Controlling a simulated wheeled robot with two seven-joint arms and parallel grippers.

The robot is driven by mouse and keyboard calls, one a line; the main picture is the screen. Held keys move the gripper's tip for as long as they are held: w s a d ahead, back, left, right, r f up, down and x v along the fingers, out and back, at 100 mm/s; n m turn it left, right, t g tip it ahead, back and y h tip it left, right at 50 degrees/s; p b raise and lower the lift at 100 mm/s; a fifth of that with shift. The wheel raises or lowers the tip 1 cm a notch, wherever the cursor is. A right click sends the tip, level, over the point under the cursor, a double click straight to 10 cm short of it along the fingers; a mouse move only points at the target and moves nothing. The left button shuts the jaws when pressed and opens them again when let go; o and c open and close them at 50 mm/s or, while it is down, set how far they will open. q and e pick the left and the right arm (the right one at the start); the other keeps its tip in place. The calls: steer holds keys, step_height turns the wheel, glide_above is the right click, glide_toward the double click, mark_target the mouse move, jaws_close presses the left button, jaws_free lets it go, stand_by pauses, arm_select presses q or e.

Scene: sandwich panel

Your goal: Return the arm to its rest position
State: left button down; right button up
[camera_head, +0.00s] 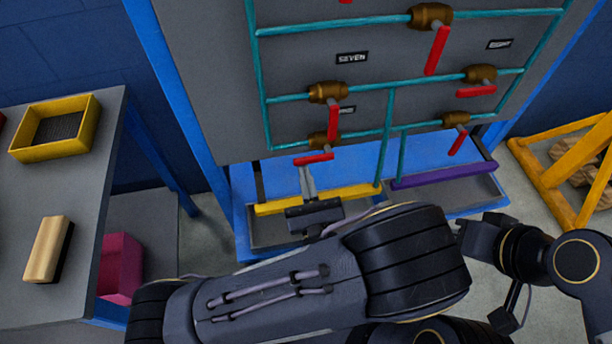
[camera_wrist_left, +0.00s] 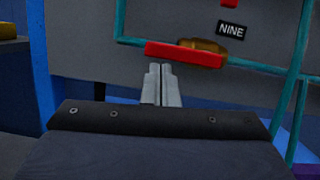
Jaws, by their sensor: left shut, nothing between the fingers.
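My left arm comes in from the left and reaches up toward the panel (camera_head: 190,70). My left gripper (camera_head: 306,168) is shut and empty, its fingers together just below the lowest left red handle (camera_head: 314,159). In the left wrist view the shut fingertips (camera_wrist_left: 160,72) point at the panel, below the red handle (camera_wrist_left: 184,54) and its brass valve (camera_wrist_left: 205,45), under a label reading NINE. I cannot tell whether the fingers touch the handle. Part of my right arm shows at the lower right of the head view, but its fingers cannot be made out.
Several brass valves with red handles sit on teal pipes. A yellow-edged tray (camera_head: 270,208) and a purple-edged tray (camera_head: 440,175) lie below. A yellow frame (camera_head: 548,190) stands at right.

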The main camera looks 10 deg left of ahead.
arm_select(q)
steer(key=b+v, duration=0.1)
steer(key=v, duration=0.7)
steer(key=s+a+r+n+g+y+p, duration=0.1)
steer(key=s+a+r+n+g+p, duration=0.1)
steer(key=a+n+g, duration=0.75)
steer(key=s+a+r+n+g+y+p, duration=0.1)
steer(key=s+a+r+n+g, duration=0.15)
steer(key=a+n+g, duration=0.65)
step_height(320, 180, up, 11)
steer(key=s+n+t+h+p, duration=0.2)
steer(key=n+t+h+p, duration=0.2)
steer(key=n+h, duration=0.8)
steer(key=shift+n+t+h, duration=0.3)
steer(key=shift+n+t, duration=0.05)
steer(key=shift+n, duration=0.8)
